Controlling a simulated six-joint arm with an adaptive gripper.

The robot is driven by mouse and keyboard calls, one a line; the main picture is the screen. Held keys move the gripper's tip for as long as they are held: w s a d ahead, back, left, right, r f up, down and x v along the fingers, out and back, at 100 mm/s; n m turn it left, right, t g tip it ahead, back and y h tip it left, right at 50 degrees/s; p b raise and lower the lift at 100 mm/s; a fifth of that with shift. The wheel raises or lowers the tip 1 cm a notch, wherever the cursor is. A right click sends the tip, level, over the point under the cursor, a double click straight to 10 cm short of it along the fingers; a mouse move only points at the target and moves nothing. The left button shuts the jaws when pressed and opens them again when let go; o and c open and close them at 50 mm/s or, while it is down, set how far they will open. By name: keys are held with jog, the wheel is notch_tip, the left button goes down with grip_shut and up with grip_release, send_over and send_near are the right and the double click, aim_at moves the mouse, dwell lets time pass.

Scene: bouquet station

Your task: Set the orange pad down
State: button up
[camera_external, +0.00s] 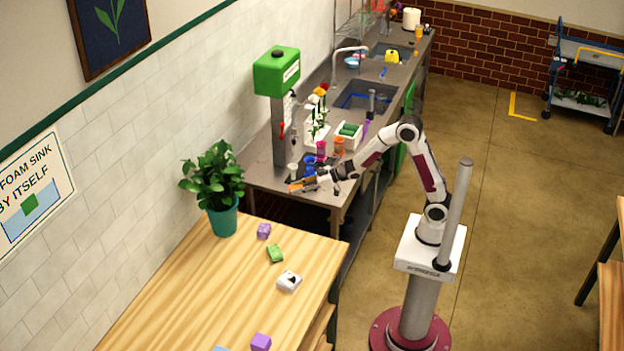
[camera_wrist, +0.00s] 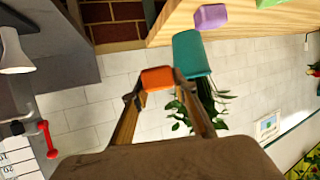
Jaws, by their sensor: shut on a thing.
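The orange pad (camera_wrist: 157,78) is held between the two fingertips of my gripper (camera_wrist: 156,86) in the wrist view. In the external view my gripper (camera_external: 312,184) reaches left over the near end of the grey counter, with a small bit of orange at its tip. The pad appears to be above the surface there, but I cannot tell its exact height.
The grey counter (camera_external: 262,178) holds a green-topped dispenser (camera_external: 277,72), a white cup (camera_external: 292,170), coloured cups and flowers. The wooden table (camera_external: 200,290) carries a potted plant (camera_external: 223,218), purple cubes (camera_external: 264,231), a green block (camera_external: 275,253) and a white block (camera_external: 289,281).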

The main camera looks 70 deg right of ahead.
aim_at(301, 186)
jog(key=shift+s+d+f+m+t+h, duration=0.1)
jog(key=shift+d+f+m+h, duration=0.15)
jog(key=shift+d, duration=0.2)
jog(key=shift+s+d+f+m+t+h, duration=0.1)
jog(key=shift+d+m+h, duration=0.25)
jog(key=shift+d, duration=0.15)
jog(key=shift+d+f+m+t+h, duration=0.1)
jog(key=shift+d+f+m+h, duration=0.15)
jog(key=shift+d, duration=0.2)
jog(key=s+a+n+y, duration=0.1)
jog(key=s+a, duration=0.2)
jog(key=a, duration=3)
jog(key=s+a, duration=0.8)
jog(key=a, duration=0.4)
jog(key=s+a+f, duration=0.1)
jog(key=s+a, duration=0.8)
jog(key=a, duration=0.3)
jog(key=shift+a+f+n+y, duration=0.1)
jog(key=shift+f+n+y, duration=0.05)
jog(key=shift+n+y, duration=0.1)
jog(key=shift+f, duration=3.05)
